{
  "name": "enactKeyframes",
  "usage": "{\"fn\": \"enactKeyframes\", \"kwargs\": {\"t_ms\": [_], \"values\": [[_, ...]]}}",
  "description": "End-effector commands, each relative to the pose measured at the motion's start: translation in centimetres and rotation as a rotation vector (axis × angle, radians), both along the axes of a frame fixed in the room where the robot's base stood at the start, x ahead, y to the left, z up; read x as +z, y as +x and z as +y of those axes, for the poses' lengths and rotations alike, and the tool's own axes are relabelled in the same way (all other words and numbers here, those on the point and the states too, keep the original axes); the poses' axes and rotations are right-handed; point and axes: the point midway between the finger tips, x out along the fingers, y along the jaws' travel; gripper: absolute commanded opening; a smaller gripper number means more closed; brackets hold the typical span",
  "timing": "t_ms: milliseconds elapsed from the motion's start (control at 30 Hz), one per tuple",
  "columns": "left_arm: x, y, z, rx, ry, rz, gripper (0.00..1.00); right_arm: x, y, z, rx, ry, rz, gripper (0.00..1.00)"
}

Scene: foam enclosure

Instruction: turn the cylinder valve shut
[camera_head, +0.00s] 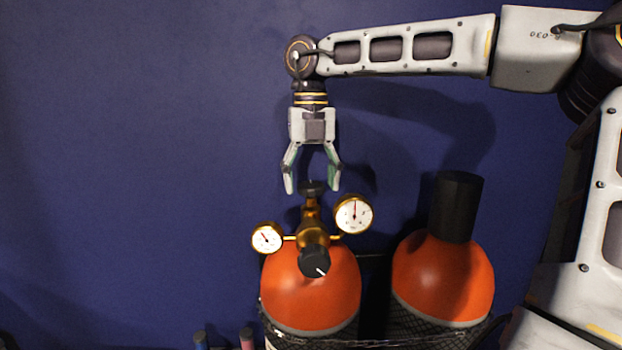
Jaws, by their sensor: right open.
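The cylinder valve (313,187) has a dark round handwheel on top of a brass stem, above an orange cylinder (311,291). My right gripper (312,190) points straight down with its fingers open, one on each side of the handwheel. From this view I cannot tell whether the fingers touch it. A brass regulator (313,236) sits below, with a black knob (314,262) bearing a white mark, a small gauge (267,239) at left and a larger gauge (354,214) at right. My left gripper is not in view.
A second orange cylinder (443,280) with a tall black cap (457,207) stands to the right. A dark mesh rack (390,338) and chain surround both cylinders. A dark blue wall (130,150) is behind. A blue and a pink object show at the bottom edge.

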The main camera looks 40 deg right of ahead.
Motion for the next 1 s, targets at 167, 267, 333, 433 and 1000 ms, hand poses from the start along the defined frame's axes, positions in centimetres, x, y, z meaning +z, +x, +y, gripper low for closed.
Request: {"fn": "enactKeyframes", "kwargs": {"t_ms": [167,267,333,433,1000], "values": [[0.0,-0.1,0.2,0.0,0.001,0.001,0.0,0.2,0.0,0.0,0.0,0.0,0.0,0.69],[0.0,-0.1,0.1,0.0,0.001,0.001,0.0,0.6,0.0,0.0,0.0,-0.001,-0.001,0.69],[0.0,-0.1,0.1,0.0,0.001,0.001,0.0,1.1,0.1,0.0,-0.001,-0.001,-0.001,0.69],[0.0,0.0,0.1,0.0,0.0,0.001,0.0,2.2,0.1,0.0,-0.001,-0.001,-0.002,0.69],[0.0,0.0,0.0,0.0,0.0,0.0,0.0,9.2,0.1,0.0,0.0,0.001,-0.002,0.69]]}}
